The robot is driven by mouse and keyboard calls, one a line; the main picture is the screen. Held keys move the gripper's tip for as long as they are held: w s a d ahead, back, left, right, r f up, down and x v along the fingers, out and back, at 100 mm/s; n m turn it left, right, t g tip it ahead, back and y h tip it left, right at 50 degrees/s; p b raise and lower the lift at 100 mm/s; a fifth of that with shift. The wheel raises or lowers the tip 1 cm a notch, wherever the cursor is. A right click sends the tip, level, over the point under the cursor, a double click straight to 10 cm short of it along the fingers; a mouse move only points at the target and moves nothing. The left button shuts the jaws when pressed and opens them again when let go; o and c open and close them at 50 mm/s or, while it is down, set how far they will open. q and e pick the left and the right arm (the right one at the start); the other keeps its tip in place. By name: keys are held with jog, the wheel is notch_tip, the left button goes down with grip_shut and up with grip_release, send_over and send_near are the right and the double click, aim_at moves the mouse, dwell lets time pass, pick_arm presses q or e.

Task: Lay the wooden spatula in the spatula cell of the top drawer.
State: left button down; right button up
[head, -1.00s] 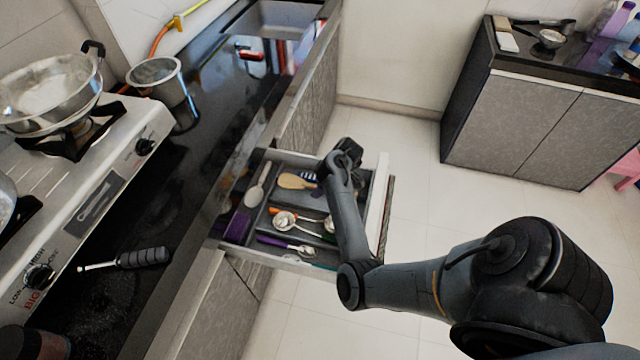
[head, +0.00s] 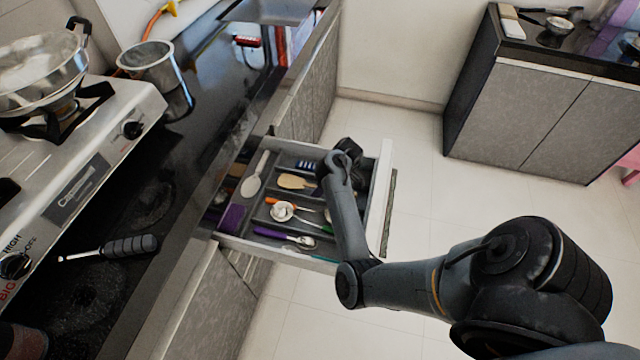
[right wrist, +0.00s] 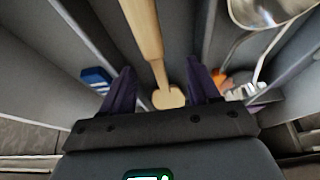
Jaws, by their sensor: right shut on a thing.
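The wooden spatula (head: 292,182) is in the head view over the open top drawer (head: 386,165), its broad end pointing left. In the right wrist view its handle (right wrist: 145,35) runs between my right gripper's dark fingers (right wrist: 163,92), with the rounded end nearest the palm. My right gripper (head: 335,170) is shut on the handle, low at the drawer's right side; its wrist hides part of the drawer. The spatula is between dividers in the wrist view. I cannot tell whether it touches the drawer floor. My left gripper is not in view.
A blue-striped item (head: 307,165) lies just beyond the spatula. A metal ladle (head: 282,211), a purple-handled utensil (head: 272,233) and a pale spoon (head: 255,175) lie in other compartments. A black-handled tool (head: 130,246) lies on the counter. Open floor is right of the drawer.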

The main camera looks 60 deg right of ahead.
dwell(0.3)
jog(key=o, duration=1.1)
jog(key=p+v, duration=0.4)
jog(key=v, duration=0.5)
jog(key=shift+r+p, duration=0.25)
jog(key=shift+p, duration=0.1)
jog(key=shift+s+d+r, duration=0.1)
jog(key=shift+s+r, duration=0.25)
jog(key=shift+r, duration=0.3)
